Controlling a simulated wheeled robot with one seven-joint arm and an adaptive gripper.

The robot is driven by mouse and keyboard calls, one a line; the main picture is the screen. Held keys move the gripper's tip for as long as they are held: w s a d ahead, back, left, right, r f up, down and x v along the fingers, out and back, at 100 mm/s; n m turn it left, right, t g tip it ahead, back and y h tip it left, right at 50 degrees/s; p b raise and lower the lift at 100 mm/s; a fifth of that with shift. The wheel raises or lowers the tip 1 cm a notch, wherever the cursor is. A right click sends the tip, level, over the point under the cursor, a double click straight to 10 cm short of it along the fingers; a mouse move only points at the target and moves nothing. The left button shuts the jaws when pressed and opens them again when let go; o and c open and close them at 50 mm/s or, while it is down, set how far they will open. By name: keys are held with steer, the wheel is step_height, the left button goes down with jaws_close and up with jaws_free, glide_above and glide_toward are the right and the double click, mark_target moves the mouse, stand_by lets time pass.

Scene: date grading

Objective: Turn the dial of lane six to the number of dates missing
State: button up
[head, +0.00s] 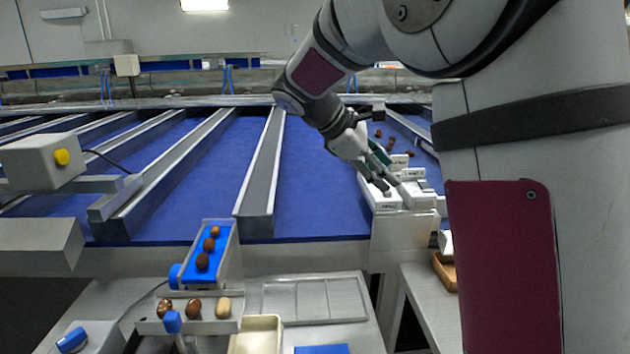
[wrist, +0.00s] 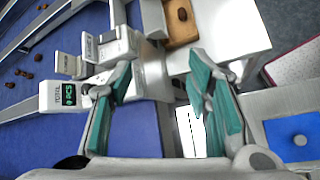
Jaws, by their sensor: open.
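My gripper (head: 382,186) hangs over a cluster of white labelled boxes at the front right of the blue belts. In the wrist view my gripper (wrist: 162,66) is open, its green-padded fingers spread, with nothing between them. A display box (wrist: 63,96) with green characters is left of the fingers. Small labelled units (wrist: 106,45) stand beyond it. The labels are too small to read surely, and I cannot make out which unit carries the dial of lane six. Several dark dates (wrist: 22,73) lie on the blue belt (wrist: 40,132); dates (head: 391,140) also show in the head view.
Metal dividers (head: 262,170) separate the belts. A short blue chute (head: 222,262) holds three dates. Below it are a small tray (head: 150,326) with three dates, a cream bin (head: 257,336) and an empty compartment tray (head: 312,298). A wooden tray (wrist: 181,36) with a date lies beyond my gripper.

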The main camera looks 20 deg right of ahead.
steer(key=w+f+n+h+b, duration=0.35)
steer(key=w+f, duration=0.25)
steer(key=w, duration=0.4)
steer(key=w+f+n+h+b, duration=0.3)
steer(key=w+f+n+h, duration=0.15)
steer(key=w, duration=0.65)
steer(key=shift+m+h, duration=0.3)
steer(key=shift+m, duration=0.2)
steer(key=d, duration=1.2)
steer(key=shift+s+d+f, duration=0.25)
steer(key=shift+s+d, duration=0.05)
steer(key=shift+d, duration=0.05)
jaws_close()
